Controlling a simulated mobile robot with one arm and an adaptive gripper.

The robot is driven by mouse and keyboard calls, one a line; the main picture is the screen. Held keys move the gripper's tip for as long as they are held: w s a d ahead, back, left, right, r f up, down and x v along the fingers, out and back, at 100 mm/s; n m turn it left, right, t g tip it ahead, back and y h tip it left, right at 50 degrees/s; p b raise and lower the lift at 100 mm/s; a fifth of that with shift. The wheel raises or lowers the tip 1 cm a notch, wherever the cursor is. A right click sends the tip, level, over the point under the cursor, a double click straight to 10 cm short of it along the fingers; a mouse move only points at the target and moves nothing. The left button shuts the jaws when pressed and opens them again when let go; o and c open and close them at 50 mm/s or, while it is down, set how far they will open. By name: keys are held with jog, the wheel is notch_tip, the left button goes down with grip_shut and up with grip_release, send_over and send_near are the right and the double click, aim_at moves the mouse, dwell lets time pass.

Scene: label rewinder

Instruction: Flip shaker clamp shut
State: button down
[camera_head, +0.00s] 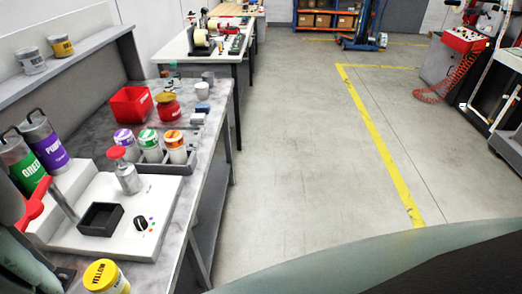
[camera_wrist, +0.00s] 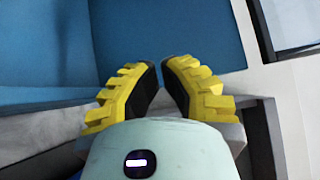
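The white shaker (camera_head: 137,239) stands on the bench at the lower left in the head view. It carries a black square cup (camera_head: 100,220) and a dark knob. A grey bar (camera_head: 65,201) rises at its left and leans up and left, with a red handle (camera_head: 35,207) beside it. This looks like the clamp, raised off the cup. My pale green arm partly hides that side. My gripper (camera_wrist: 160,66) shows in the wrist view with its yellow and black fingers close together, only a narrow gap between the tips and nothing visible in it.
A silver bottle with a red cap (camera_head: 127,174) stands at the shaker's back edge. Green and purple canisters (camera_head: 45,142) stand behind left. A yellow-capped jar (camera_head: 103,277) is in front. A rack of jars (camera_head: 176,166) is behind. The floor right of the bench is clear.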

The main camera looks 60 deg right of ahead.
jog(key=s+a+p, duration=0.3)
jog(key=shift+s+r, duration=0.15)
jog(key=shift+r, duration=0.1)
dwell(0.4)
jog(key=shift+s, duration=0.1)
dwell(0.4)
jog(key=shift+s+d+m+t+b, duration=0.15)
jog(key=shift+s+m+t+b, duration=0.1)
jog(key=shift+m+t+b, duration=0.05)
